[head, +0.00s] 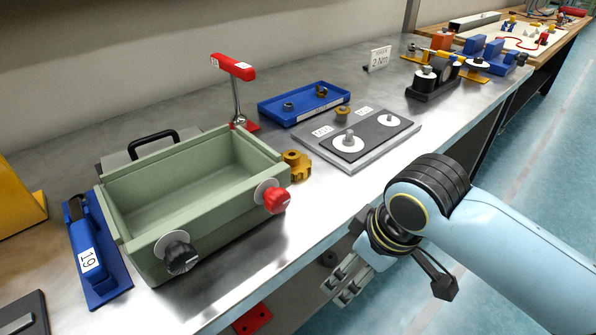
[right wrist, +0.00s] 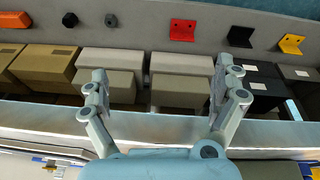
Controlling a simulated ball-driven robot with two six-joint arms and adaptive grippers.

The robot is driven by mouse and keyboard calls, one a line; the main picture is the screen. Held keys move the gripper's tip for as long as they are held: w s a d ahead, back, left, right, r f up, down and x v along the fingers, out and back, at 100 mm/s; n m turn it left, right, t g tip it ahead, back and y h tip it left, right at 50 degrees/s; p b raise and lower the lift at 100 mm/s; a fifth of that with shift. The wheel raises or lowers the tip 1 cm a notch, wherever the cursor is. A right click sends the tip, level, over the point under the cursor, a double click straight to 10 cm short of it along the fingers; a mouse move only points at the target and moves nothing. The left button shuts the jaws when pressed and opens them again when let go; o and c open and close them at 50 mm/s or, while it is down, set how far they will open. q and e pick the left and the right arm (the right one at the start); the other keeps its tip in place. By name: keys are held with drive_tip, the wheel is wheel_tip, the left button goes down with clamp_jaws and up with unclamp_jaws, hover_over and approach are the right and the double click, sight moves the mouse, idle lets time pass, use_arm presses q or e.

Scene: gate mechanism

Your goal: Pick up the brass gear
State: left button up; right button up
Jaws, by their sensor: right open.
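The brass gear (head: 296,165) shows in the head view on the metal bench, beside the right corner of the green box (head: 145,230). It looks like a toothed yellow-gold piece, and its left side is close to the box. My right gripper (head: 343,283) is in front of the bench edge, lower right of the gear and apart from it. In the right wrist view my right gripper (right wrist: 163,92) has its two fingers spread wide with nothing between them. The gear does not show in that view. My left gripper is not in view.
Right of the gear is a grey plate with pegs (head: 385,147). A blue tray (head: 300,107) with small parts and a red-handled lever (head: 234,68) stand behind. Red and black knobs stick out from the box front. Boxes (right wrist: 110,85) fill the right wrist view.

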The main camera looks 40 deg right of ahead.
sight(293, 154)
wheel_tip(293, 154, up, 8)
drive_tip(key=w+n+p, duration=0.1)
drive_tip(key=p, duration=0.1)
drive_tip(key=w+n, duration=0.1)
drive_tip(key=w, duration=0.1)
drive_tip(key=w+r+n+y, duration=0.1)
drive_tip(key=w, duration=0.2)
drive_tip(key=w+d+n, duration=0.1)
drive_tip(key=w, duration=0.2)
drive_tip(key=shift+w+r+n+y+b, duration=0.15)
drive_tip(key=shift+r+n+y+b, duration=0.15)
drive_tip(key=shift+r+y+b, duration=0.1)
drive_tip(key=w+d+r+n+y, duration=0.25)
drive_tip(key=w+d+r, duration=0.35)
drive_tip(key=w, duration=0.4)
drive_tip(key=shift+n+h, duration=0.35)
drive_tip(key=shift+n, duration=0.1)
drive_tip(key=x, duration=0.3)
drive_tip(key=a+x, duration=0.1)
drive_tip(key=x, duration=0.2)
drive_tip(key=a+x, duration=0.1)
drive_tip(key=x, duration=0.2)
drive_tip(key=shift+s+r, duration=0.15)
drive_tip(key=shift+r, duration=0.05)
drive_tip(key=c, duration=1.5)
